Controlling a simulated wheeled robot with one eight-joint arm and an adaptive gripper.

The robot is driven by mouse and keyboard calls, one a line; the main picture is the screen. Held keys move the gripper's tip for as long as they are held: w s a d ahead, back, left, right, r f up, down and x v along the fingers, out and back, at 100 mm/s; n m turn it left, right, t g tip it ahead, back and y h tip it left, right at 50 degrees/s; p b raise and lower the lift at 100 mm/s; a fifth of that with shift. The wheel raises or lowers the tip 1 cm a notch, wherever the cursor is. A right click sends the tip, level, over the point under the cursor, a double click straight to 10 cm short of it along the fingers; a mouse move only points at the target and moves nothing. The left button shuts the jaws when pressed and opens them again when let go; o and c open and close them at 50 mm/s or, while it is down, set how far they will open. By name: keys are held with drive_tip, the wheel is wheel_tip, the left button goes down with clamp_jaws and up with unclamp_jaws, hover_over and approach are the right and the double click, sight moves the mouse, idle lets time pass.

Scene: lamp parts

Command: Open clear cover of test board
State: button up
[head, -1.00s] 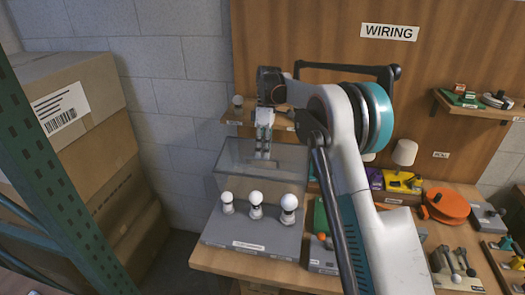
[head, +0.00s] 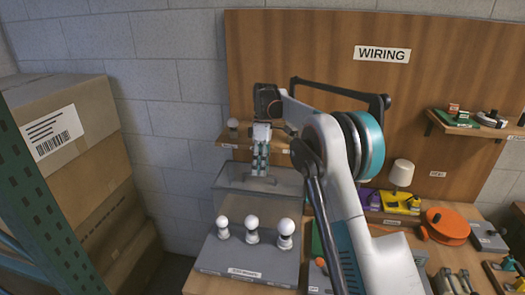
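The test board (head: 215,258) is a grey slab at the table's left, with three white bulbs (head: 253,230) upright in a row on it. Its clear cover (head: 228,180) is a see-through panel standing raised behind the bulbs, at the board's back edge, so the bulbs are uncovered. My gripper (head: 260,173) points down at the cover's upper edge, near its middle. Its two fingers look close together. I cannot tell whether they touch or hold the cover.
A wooden panel with a WIRING sign (head: 382,54) stands behind, with a small shelf (head: 232,142) close to my gripper. Cardboard boxes (head: 70,145) and a green rack post (head: 40,200) are at left. An orange reel (head: 446,226) and a lamp (head: 401,174) are at right.

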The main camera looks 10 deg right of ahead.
drive_tip(key=v, duration=0.8)
drive_tip(key=shift+w+d, duration=0.2)
